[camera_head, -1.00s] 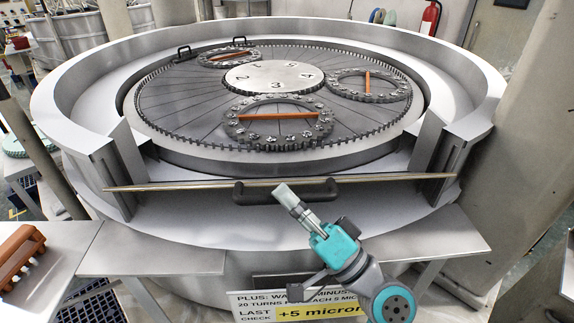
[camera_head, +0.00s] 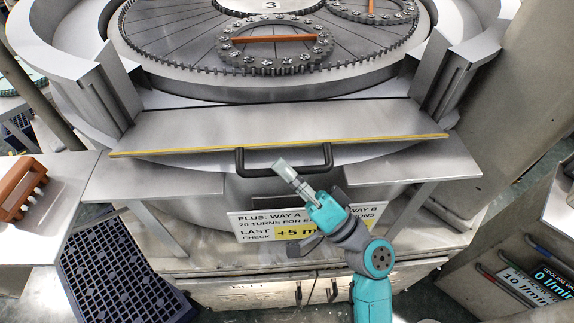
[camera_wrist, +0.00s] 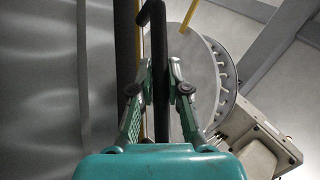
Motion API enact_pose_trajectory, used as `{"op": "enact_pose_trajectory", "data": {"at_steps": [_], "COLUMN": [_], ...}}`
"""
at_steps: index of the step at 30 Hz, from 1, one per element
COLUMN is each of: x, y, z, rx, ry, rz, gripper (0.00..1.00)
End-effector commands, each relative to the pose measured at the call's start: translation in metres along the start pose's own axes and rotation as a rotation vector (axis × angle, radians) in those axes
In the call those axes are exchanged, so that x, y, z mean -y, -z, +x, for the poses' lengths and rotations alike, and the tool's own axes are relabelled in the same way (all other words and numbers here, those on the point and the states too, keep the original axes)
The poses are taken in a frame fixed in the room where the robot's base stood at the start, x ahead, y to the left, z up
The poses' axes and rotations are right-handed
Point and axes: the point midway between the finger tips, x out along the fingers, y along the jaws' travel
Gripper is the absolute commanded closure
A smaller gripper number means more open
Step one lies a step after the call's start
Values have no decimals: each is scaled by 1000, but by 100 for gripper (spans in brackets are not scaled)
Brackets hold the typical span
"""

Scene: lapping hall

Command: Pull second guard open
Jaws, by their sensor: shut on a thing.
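The guard (camera_head: 290,122) is a flat grey panel with a yellow front edge, in the gap of the round machine's rim in the head view. It leans outward with its broad face showing, between two upright slotted posts. A black bar handle (camera_head: 254,173) sits at the middle of its front edge. My gripper (camera_head: 281,166) is at the handle. In the wrist view, my gripper (camera_wrist: 159,75) has its two fingers closed on either side of the dark handle bar (camera_wrist: 157,40). The contact in the head view is partly hidden by the fingers.
The lapping plate (camera_head: 180,60) with carrier rings lies behind the guard. A sign (camera_head: 250,226) hangs below it, close to my arm. An orange-brown rack (camera_head: 22,182) rests on a side table at left. A dark blue grid crate (camera_head: 120,285) stands on the floor.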

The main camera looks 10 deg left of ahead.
Motion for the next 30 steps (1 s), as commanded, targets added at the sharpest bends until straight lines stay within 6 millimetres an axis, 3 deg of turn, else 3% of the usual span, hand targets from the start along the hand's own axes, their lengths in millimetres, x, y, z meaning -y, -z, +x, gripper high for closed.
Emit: {"op": "enact_pose_trajectory", "data": {"at_steps": [8,9,12,25,30], "x": [-3,-2,-2,-1,-2], "y": [1,1,1,1,1], "z": [0,0,0,-1,-16], "rx": [-4,-4,-4,-2,-4], "ry": [-5,-5,-4,-2,-5], "rz": [-1,-1,0,0,2], "gripper": [100,77,59,59,59]}}
